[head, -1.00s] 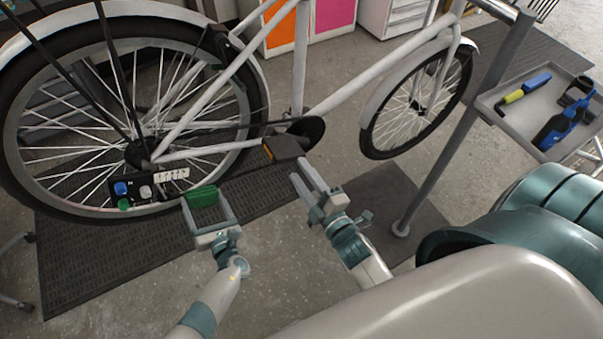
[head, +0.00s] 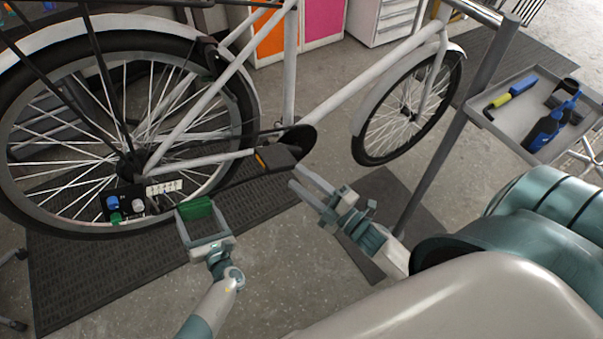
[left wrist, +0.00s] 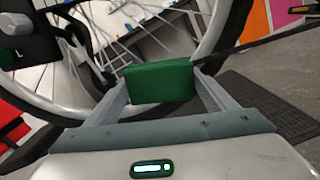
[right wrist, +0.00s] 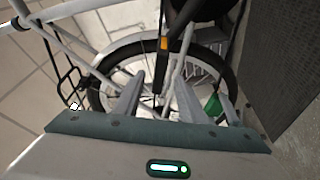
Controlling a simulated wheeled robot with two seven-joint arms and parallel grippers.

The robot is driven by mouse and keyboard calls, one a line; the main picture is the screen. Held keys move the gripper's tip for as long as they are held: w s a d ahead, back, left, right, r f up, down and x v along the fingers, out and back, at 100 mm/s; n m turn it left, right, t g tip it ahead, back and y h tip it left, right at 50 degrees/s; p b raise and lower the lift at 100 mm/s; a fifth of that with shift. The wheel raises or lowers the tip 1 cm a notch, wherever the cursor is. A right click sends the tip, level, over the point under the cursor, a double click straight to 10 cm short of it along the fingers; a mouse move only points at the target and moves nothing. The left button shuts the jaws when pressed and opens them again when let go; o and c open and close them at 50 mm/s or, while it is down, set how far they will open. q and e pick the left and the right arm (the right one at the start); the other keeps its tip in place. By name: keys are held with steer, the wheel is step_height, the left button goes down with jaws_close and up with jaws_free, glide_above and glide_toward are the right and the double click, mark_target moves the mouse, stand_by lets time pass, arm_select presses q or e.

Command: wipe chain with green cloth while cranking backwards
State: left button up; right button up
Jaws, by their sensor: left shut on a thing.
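My left gripper (head: 197,210) is shut on the green cloth (head: 195,208), a small block-like pad between its fingertips, also in the left wrist view (left wrist: 160,83). It is in front of the rear wheel, below the frame's lower tube. The dark chain (head: 245,137) runs thinly between the rear hub and the chainring (head: 300,138); the cloth appears apart from it. The crank's black pedal (head: 277,157) with an orange reflector points towards me. My right gripper (head: 298,176) is open and empty, just right of and below the pedal; its spread fingers show in the right wrist view (right wrist: 178,100).
The white bike's rear wheel (head: 60,190) stands on the left. A panel with blue, white and green knobs (head: 127,205) is near its hub. A grey tool tray (head: 500,125) on a post (head: 440,150) is at the right.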

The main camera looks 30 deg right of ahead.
mark_target(278, 162)
steer(key=shift+w, duration=0.1)
steer(key=shift+x, duration=4.4)
jaws_close()
jaws_free()
